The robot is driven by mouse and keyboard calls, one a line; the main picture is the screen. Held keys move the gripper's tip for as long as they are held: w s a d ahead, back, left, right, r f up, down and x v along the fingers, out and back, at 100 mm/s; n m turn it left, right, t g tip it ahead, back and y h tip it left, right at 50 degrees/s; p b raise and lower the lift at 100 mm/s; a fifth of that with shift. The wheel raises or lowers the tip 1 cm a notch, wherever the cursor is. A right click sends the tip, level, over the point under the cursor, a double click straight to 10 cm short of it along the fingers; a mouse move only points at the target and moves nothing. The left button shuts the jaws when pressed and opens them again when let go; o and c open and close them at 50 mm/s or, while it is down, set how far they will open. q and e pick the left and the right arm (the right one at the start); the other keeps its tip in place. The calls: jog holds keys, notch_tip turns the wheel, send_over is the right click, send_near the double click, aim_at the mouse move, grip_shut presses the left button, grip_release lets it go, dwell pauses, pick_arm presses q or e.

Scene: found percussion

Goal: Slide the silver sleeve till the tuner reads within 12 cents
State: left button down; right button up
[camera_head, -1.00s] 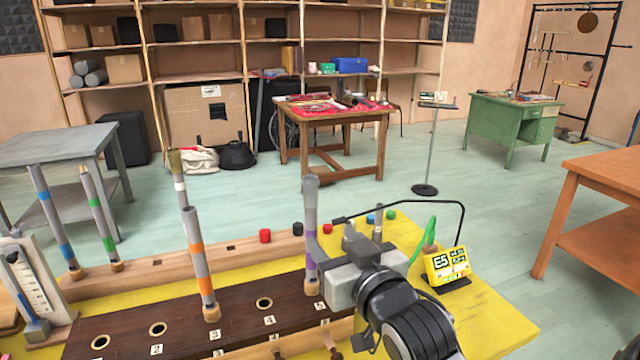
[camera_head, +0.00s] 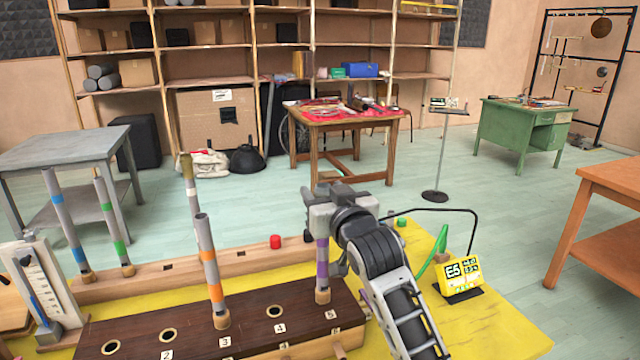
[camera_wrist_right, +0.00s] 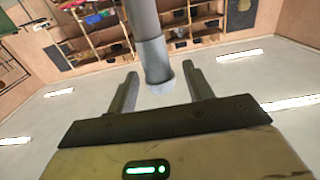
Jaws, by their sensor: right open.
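The purple-banded pipe (camera_head: 322,262) stands upright in the dark wooden block, at the hole by label 5. My right gripper (camera_head: 322,205) is at its top and hides the upper end in the head view. In the right wrist view, the open fingers (camera_wrist_right: 160,88) lie either side of the silver sleeve (camera_wrist_right: 153,58) at the pipe's end, with gaps visible on both sides. The yellow tuner (camera_head: 463,276) stands right of my arm and shows E5; its smaller figures are too small to read surely. My left gripper is out of view.
An orange-banded pipe (camera_head: 210,270) stands left in the same block (camera_head: 190,325). Blue-banded (camera_head: 62,225) and green-banded (camera_head: 110,225) pipes stand farther left. A black bent rod (camera_head: 440,210) rises behind the tuner. The yellow mat (camera_head: 500,325) is bare at right.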

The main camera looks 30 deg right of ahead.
aim_at(320, 196)
jog(key=shift+x, duration=1.45)
jog(key=c, duration=1)
jog(key=shift+c, duration=0.2)
jog(key=shift+f, duration=0.2)
jog(key=shift+f+b, duration=0.35)
jog(key=shift+f, duration=0.5)
jog(key=shift+r+p, duration=0.1)
jog(key=shift+p, duration=0.2)
